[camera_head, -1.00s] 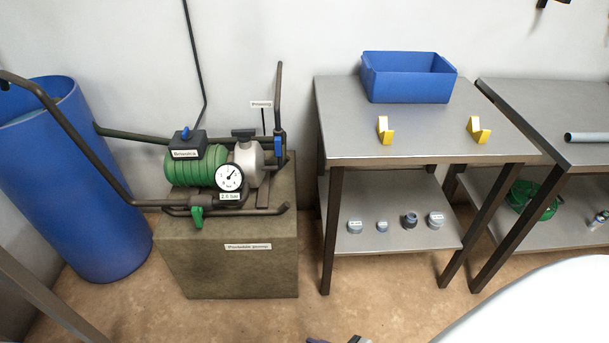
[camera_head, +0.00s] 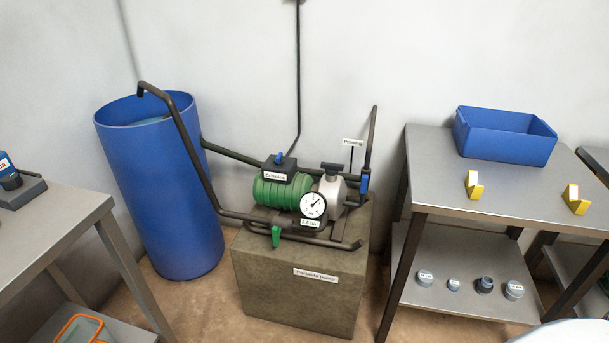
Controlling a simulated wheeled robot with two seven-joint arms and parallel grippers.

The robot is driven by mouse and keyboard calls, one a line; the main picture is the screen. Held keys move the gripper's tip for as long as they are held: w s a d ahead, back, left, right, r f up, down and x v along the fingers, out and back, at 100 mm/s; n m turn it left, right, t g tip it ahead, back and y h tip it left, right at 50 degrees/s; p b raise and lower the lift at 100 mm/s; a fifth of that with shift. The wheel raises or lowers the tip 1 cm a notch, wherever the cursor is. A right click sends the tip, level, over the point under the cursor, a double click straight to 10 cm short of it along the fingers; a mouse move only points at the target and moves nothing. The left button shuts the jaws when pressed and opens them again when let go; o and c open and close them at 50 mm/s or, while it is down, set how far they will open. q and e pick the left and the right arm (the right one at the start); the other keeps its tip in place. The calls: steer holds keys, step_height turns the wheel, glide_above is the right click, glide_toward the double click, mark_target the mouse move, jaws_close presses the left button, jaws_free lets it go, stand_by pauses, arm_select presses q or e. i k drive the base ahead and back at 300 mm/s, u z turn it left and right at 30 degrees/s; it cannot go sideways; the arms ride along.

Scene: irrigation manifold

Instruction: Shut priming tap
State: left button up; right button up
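The pump (camera_head: 283,193) has a green ribbed motor and a grey housing, and it stands on a stone-like block (camera_head: 298,282) labelled as the portable pump. A white tag (camera_head: 353,142), which seems to read "Priming", stands on a thin stem behind the pump. A small blue tap handle (camera_head: 364,183) sits upright on the vertical pipe (camera_head: 371,140) just right of that tag. A green lever (camera_head: 276,236) hangs down from the front pipe. The round gauge (camera_head: 313,205) has a small reading label below it. Neither of my grippers is in view.
A blue barrel (camera_head: 165,220) stands left of the pump. A steel table (camera_head: 425,165) with a blue bin (camera_head: 505,136) and two yellow brackets stands at right, with several fittings on its lower shelf. Another bench (camera_head: 60,225) is at left. Floor shows between them.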

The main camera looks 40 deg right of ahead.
mark_target(363, 189)
steer(key=u, duration=0.2)
steer(key=i, duration=0.85)
steer(key=z, duration=0.85)
steer(key=i, duration=0.55)
steer(key=z, duration=0.55)
